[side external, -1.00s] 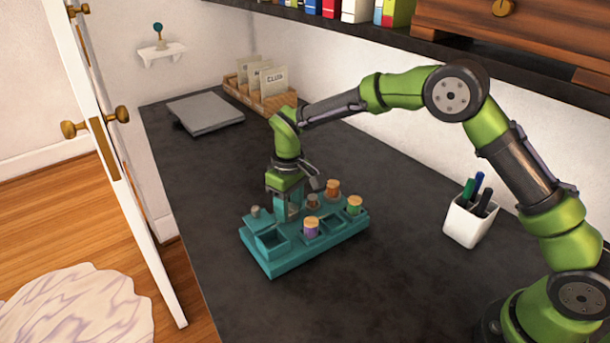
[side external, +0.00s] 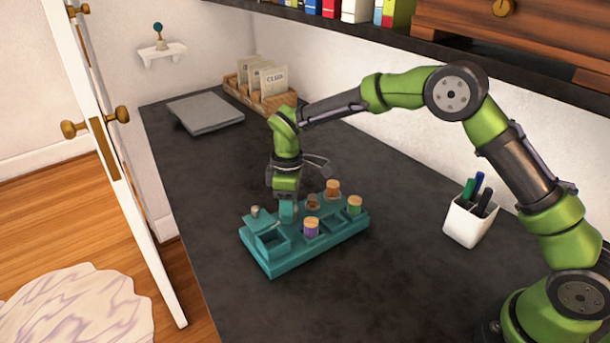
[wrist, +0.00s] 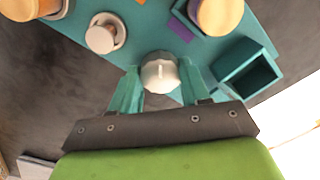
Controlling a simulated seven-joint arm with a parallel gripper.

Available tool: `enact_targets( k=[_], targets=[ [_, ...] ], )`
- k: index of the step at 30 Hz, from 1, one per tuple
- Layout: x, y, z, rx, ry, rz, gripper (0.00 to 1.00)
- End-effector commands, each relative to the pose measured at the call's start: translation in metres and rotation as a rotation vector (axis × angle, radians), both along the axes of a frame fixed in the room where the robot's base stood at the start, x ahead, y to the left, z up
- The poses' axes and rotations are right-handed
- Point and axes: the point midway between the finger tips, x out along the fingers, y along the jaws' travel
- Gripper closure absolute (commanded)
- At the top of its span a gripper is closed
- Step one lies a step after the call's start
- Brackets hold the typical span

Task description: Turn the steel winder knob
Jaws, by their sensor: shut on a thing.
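The steel winder knob (wrist: 160,72) is a round pale metal cap with a raised bar across its top. In the wrist view it sits between the teal fingertips of my gripper (wrist: 160,84), which is shut on it. The knob stands on the teal rack (side external: 290,262). In the side external view my gripper (side external: 288,212) points straight down at the rack's back left part, and its fingers hide the knob.
Cork-topped jars with purple (side external: 311,228), green (side external: 355,205) and orange-brown (side external: 333,188) colours stand in the rack close to my gripper. An open empty compartment (wrist: 250,75) is beside it. A pen cup (side external: 470,220) stands to the right. The dark counter around the rack is mostly clear.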

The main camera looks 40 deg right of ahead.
Motion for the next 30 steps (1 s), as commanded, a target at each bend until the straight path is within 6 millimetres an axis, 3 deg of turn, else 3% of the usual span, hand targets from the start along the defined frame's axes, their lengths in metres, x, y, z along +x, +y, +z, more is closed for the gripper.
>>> enact_targets(
  k=[9,10,15,25,30],
  targets=[
    [0.0,0.0,0.001,0.001,0.002,-0.003,0.84],
    [0.0,0.0,0.001,0.0,0.001,-0.003,0.51],
    [0.0,0.0,0.001,0.0,0.001,-0.002,0.29],
    [0.0,0.0,0.004,0.0,-0.001,-0.001,0.29],
    [0.001,0.0,0.029,0.0,-0.004,-0.001,0.29]
  ],
)
